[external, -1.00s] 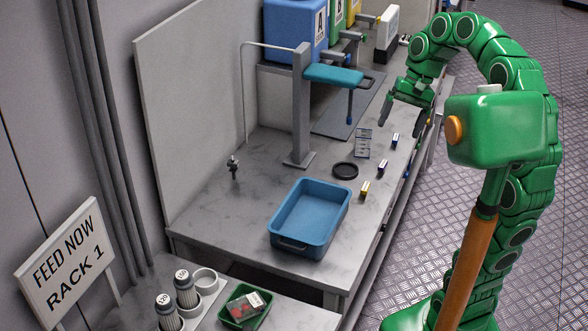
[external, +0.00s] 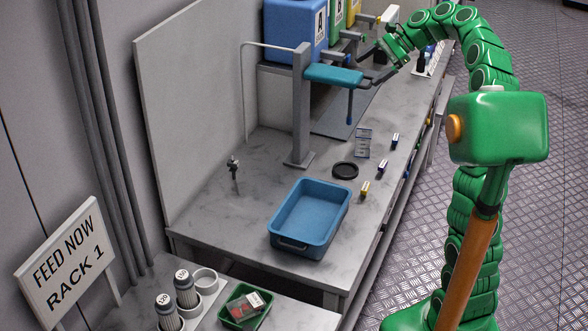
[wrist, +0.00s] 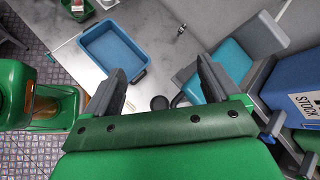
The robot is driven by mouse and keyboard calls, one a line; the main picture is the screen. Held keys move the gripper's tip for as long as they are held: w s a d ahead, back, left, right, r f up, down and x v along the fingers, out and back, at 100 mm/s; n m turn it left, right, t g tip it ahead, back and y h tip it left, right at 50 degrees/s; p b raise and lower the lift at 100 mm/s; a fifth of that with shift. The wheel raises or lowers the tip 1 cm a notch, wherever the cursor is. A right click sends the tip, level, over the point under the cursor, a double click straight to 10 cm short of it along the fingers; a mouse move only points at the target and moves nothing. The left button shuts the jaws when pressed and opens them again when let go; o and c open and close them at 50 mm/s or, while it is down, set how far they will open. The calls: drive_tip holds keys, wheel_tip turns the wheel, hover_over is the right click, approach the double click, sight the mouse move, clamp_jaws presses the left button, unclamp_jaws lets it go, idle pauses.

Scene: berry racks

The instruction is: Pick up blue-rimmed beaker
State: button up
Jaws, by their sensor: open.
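I cannot make out a blue-rimmed beaker in either view. My gripper (external: 366,68) is raised above the bench, beside the right end of the teal arm of a grey stand (external: 333,76), and points left. In the wrist view my gripper (wrist: 162,66) has its two dark fingers spread apart with nothing between them. The teal part (wrist: 232,65) shows close by the right finger. I cannot tell whether they touch.
A blue tray (external: 274,232) stands on the bench's near end. A black ring (external: 345,170) and small bottles (external: 364,188) lie along the right edge. Blue, green and yellow bins (external: 296,30) stand behind.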

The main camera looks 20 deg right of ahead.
drive_tip(key=w+d+f+m+t+y, duration=0.1)
drive_tip(key=w+d+f+m+t, duration=0.15)
drive_tip(key=w+d+m, duration=0.4)
drive_tip(key=w+d+f+m+t, duration=0.2)
drive_tip(key=w+d+f+m, duration=0.1)
drive_tip(key=w+d, duration=0.65)
approach(365, 143)
drive_tip(key=w+f, duration=0.3)
drive_tip(key=shift+w+a, duration=0.25)
drive_tip(key=shift+w, duration=0.05)
drive_tip(key=shift+x, duration=3.9)
drive_tip(key=shift+f, duration=0.2)
drive_tip(key=c, duration=1)
drive_tip(key=shift+r, duration=0.1)
drive_tip(key=shift+c, duration=0.2)
